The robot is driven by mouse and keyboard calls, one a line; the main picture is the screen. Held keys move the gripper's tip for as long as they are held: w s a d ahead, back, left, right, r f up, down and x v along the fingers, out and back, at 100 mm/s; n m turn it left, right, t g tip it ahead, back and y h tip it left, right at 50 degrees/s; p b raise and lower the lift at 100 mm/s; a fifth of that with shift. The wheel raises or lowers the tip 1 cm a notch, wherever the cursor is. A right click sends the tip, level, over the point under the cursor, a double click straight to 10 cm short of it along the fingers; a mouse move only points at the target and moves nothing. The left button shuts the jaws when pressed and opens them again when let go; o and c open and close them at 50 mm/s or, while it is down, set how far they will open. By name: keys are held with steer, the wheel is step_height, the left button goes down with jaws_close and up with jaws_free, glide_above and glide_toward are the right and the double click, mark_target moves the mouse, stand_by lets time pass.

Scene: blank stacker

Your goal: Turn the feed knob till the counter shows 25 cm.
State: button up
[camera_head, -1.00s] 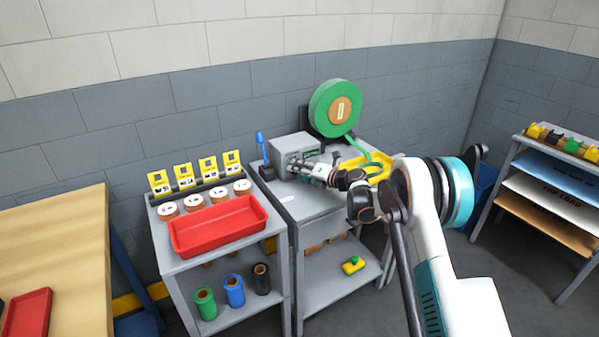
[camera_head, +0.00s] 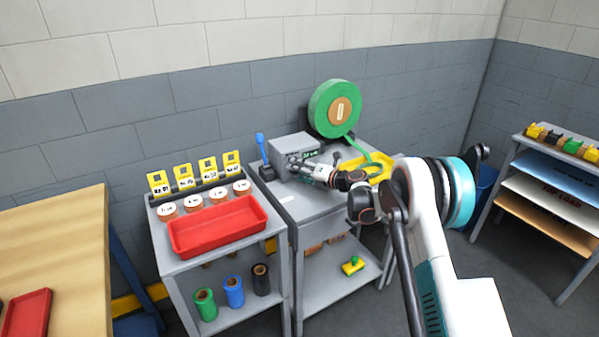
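The grey feed machine (camera_head: 291,145) stands on the grey cart at the back middle. A small lit green counter display (camera_head: 311,152) shows on its front, but its digits are too small to read. My gripper (camera_head: 298,168) is right at the machine's front, reaching in from the right. The feed knob is hidden behind my gripper, and I cannot tell whether the fingers are open, shut or touching it. A large green tape roll (camera_head: 336,108) stands behind, with its green strip (camera_head: 357,147) running down to a yellow tray (camera_head: 379,172).
A cart to the left holds a red tray (camera_head: 217,240), white-topped discs and yellow labelled cards. A blue-topped lever (camera_head: 260,138) stands left of the machine. A yellow and green block (camera_head: 353,265) lies on the lower shelf. A rack (camera_head: 553,183) stands at the far right.

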steer(key=v, duration=1.1)
steer(key=shift+s+d+r, duration=0.1)
steer(key=shift+s+d, duration=0.1)
steer(key=shift+d, duration=0.1)
